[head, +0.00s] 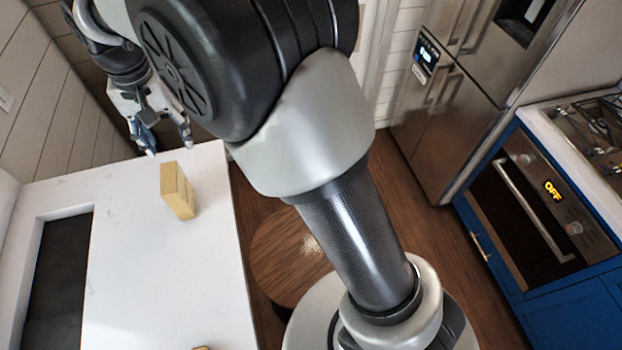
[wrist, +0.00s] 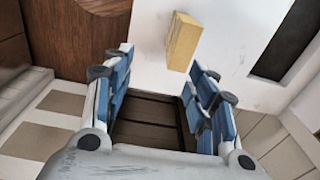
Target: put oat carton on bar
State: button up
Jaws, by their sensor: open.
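A tan-yellow box-shaped carton (head: 178,190), which I take to be the oat carton, stands on the white counter (head: 165,270) near its far right corner. No label on it can be read. My gripper (head: 168,146) is open and empty, just beyond the counter's far edge, a little behind the carton. In the wrist view the carton (wrist: 183,42) is ahead of the blue-padded fingers (wrist: 160,80), apart from them and nearer the right finger. I cannot tell which surface is the bar.
A dark sink opening (head: 57,280) is cut into the counter's left side. A round wooden top (head: 285,262) with a pale patch is low, right of the counter. A steel fridge (head: 445,110) and blue-fronted oven (head: 530,210) stand right. Wood floor lies between.

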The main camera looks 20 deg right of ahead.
jog(key=s+d+r+t, duration=0.1)
jog(key=s+d+r, duration=0.35)
jog(key=d, duration=0.25)
jog(key=s+d+r+t, duration=0.1)
jog(key=s+d+r, duration=0.3)
jog(key=s+d, duration=0.25)
jog(key=s+d+f+t, duration=0.1)
jog(key=s+d, duration=0.3)
jog(key=s, duration=0.4)
jog(key=s+d+f+n+t, duration=0.1)
jog(key=s+d, duration=0.3)
jog(key=s, duration=0.3)
jog(key=shift+s+d+f, duration=0.35)
jog(key=shift+d, duration=0.05)
